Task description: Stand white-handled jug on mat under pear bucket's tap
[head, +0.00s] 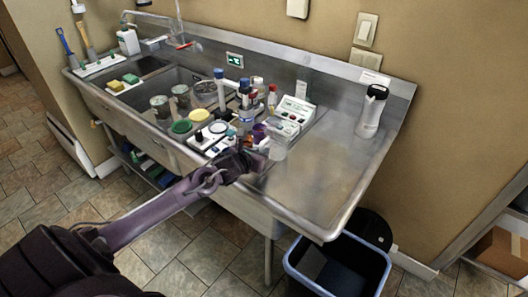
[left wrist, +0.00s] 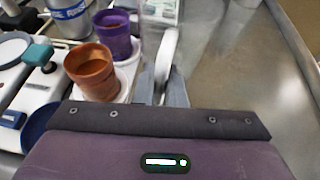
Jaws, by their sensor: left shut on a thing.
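My left gripper (head: 247,160) is over the counter at the front of the cluster of items. In the left wrist view it is shut on an upright white handle (left wrist: 169,52), which I take to be the jug's. The jug's clear body (head: 277,150) shows faintly just right of the gripper in the head view. Whether its base touches the counter is unclear. A copper-brown cup (left wrist: 91,72) and a purple cup (left wrist: 117,35) stand to the left of the handle, on a white base. I cannot make out which thing is the pear bucket, its tap or the mat. My right gripper is not in view.
A white flask with a black top (head: 371,112) stands at the right rear. The steel counter (head: 318,182) is clear on the right. A sink lies left, and a blue-rimmed bin (head: 338,262) stands below on the floor.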

